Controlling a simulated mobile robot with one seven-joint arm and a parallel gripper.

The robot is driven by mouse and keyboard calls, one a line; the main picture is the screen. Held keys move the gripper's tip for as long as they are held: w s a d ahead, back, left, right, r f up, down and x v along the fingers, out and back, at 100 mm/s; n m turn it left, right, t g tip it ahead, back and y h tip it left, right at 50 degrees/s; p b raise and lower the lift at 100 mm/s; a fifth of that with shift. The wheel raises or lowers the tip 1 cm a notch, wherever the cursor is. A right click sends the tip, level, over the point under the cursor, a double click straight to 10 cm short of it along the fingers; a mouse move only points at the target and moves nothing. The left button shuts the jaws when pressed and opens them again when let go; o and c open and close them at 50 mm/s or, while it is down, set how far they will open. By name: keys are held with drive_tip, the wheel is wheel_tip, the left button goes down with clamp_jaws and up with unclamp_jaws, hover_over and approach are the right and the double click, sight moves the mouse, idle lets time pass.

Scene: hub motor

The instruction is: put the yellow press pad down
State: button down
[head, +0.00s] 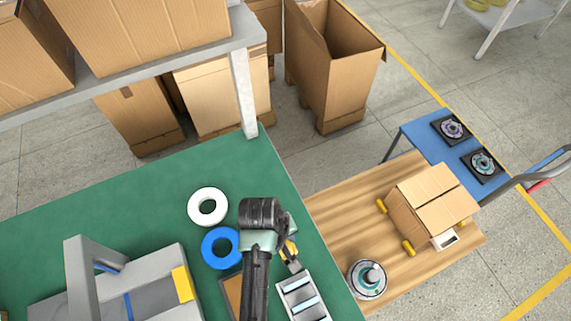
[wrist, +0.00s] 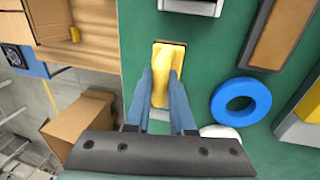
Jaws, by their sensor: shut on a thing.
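The yellow press pad (wrist: 170,57) is between the two blue fingers of my gripper (wrist: 161,82) in the wrist view, above the green tabletop. The gripper is shut on it. In the head view, a small part of the yellow pad (head: 291,248) shows beside my gripper (head: 291,262), near the table's right edge; my arm hides some of it. I cannot tell whether the pad touches the table (head: 130,205).
A blue ring (head: 220,248) and a white ring (head: 208,206) lie left of my arm. A grey tray (head: 303,297) and a brown-topped block are close by. A grey press (head: 95,280) with a yellow part stands left. A wooden bench with a carton (head: 432,203) adjoins right.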

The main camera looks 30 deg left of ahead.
drive_tip(key=shift+a+f, duration=0.1)
drive_tip(key=shift+f, duration=2.2)
drive_tip(key=shift+f, duration=0.1)
drive_tip(key=c, duration=0.8)
unclamp_jaws()
drive_tip(key=r, duration=0.4)
drive_tip(key=s+a+r, duration=0.1)
drive_tip(key=r, duration=0.3)
drive_tip(key=s+r, duration=0.1)
drive_tip(key=r, duration=0.3)
drive_tip(key=shift+a, duration=0.2)
drive_tip(key=shift+w, duration=0.15)
